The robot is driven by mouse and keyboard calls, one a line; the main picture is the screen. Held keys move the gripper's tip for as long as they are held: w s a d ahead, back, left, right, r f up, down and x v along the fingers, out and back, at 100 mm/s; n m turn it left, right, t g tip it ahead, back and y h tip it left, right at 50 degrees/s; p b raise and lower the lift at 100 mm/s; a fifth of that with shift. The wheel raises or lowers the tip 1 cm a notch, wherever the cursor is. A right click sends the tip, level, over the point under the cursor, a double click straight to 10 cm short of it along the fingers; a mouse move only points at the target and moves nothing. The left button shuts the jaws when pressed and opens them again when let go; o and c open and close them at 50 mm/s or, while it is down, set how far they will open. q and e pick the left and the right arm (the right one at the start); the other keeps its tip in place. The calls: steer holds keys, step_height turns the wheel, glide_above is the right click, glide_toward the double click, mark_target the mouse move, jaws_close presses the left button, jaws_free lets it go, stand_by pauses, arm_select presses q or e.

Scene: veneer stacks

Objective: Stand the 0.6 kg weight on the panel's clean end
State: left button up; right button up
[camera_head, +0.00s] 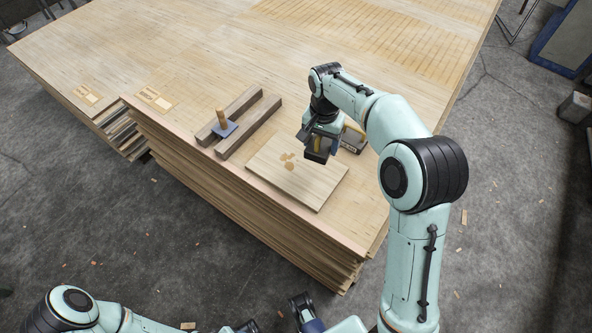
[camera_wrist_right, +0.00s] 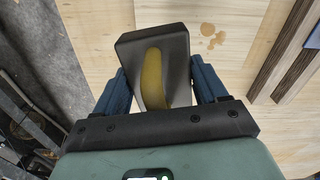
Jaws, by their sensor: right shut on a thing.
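The panel (camera_head: 318,192) is a pale wooden board lying on the large veneer stack. Brown stains (camera_head: 289,162) mark its left part, and its right part looks clean. My right gripper (camera_head: 320,143) is shut on the weight (camera_head: 316,157), a dark block with a yellow handle. The weight appears over the panel's upper edge, right of the stains; whether it touches is unclear. In the right wrist view the weight (camera_wrist_right: 180,45) sits between two blue fingers, with the stains (camera_wrist_right: 212,34) beyond it. My left gripper (camera_head: 245,327) is only partly visible at the bottom edge, its jaws unclear.
A dark and yellow object (camera_head: 354,138) stands behind the right gripper. The stack's front edge runs close to the panel.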

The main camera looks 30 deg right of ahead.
mark_target(324, 182)
steer(key=shift+s+d+r+m+b, duration=0.1)
steer(key=shift+d+r+m+b, duration=0.15)
steer(key=shift+d+m, duration=0.2)
steer(key=shift+s+d+r+m+b, duration=0.1)
steer(key=shift+d+r+m+b, duration=0.2)
steer(key=shift+d, duration=0.25)
steer(key=shift+d+m, duration=0.2)
steer(key=shift+m, duration=0.05)
arm_select(q)
steer(key=shift+t, duration=0.4)
steer(key=f+b, duration=0.1)
steer(key=w+f+b, duration=0.1)
steer(key=f, duration=0.1)
steer(key=f+b, duration=0.1)
steer(key=b, duration=0.1)
steer(key=shift+w+f, duration=0.3)
steer(key=shift+f, duration=0.1)
arm_select(e)
step_height(324, 182, down, 20)
steer(key=shift+r, duration=0.2)
steer(key=shift+f, duration=0.1)
steer(key=o, duration=1.6)
steer(key=shift+s+f, duration=0.1)
steer(key=shift+c, duration=0.2)
